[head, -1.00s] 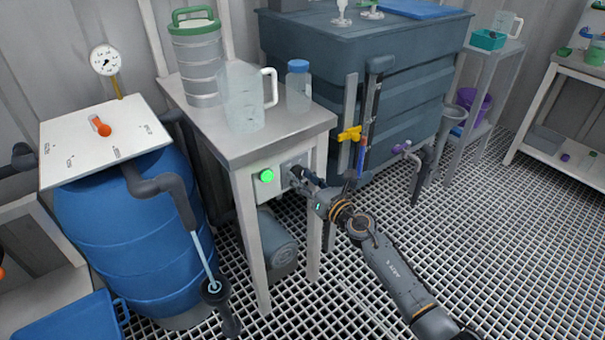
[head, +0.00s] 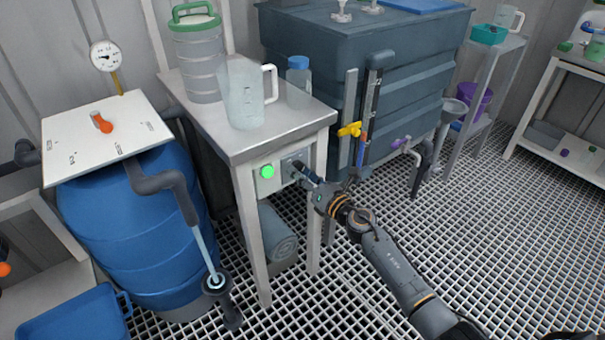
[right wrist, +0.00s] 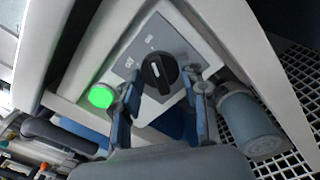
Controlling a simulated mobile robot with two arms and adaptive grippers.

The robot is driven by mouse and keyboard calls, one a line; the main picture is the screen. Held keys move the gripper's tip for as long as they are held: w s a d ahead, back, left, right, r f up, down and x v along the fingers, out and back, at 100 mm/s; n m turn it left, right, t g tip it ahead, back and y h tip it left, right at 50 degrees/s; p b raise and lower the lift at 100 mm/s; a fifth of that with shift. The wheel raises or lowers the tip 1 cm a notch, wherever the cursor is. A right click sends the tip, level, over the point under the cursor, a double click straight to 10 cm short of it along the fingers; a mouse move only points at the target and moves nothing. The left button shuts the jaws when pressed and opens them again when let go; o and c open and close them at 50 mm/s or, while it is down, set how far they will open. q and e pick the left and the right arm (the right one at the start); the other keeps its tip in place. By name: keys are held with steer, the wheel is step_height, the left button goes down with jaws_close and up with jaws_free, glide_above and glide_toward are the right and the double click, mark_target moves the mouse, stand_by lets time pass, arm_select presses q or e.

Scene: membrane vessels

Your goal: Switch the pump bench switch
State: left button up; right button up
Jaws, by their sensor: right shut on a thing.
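The pump bench (head: 250,150) is a white-legged table with a grey top. Its front carries a green glowing lamp (head: 267,172), which also shows in the right wrist view (right wrist: 101,96). To the right of the lamp, the black rotary switch knob (right wrist: 160,74) sits on a grey plate with small labels I cannot read surely. My right gripper (head: 301,170) is at this panel in the head view. In the right wrist view its fingers (right wrist: 162,92) are on both sides of the knob, shut on it. My left gripper is not in view.
A clear pitcher (head: 245,95), a green-lidded container (head: 196,58) and a blue-capped bottle (head: 299,64) stand on the bench. A blue barrel (head: 130,235) is to the left, a dark tank (head: 420,75) to the right. A grey cylinder (head: 277,238) lies under the bench.

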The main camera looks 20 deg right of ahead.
steer(key=o, duration=1.2)
steer(key=shift+c, duration=0.2)
steer(key=v, duration=1.2)
steer(key=shift+r, duration=0.1)
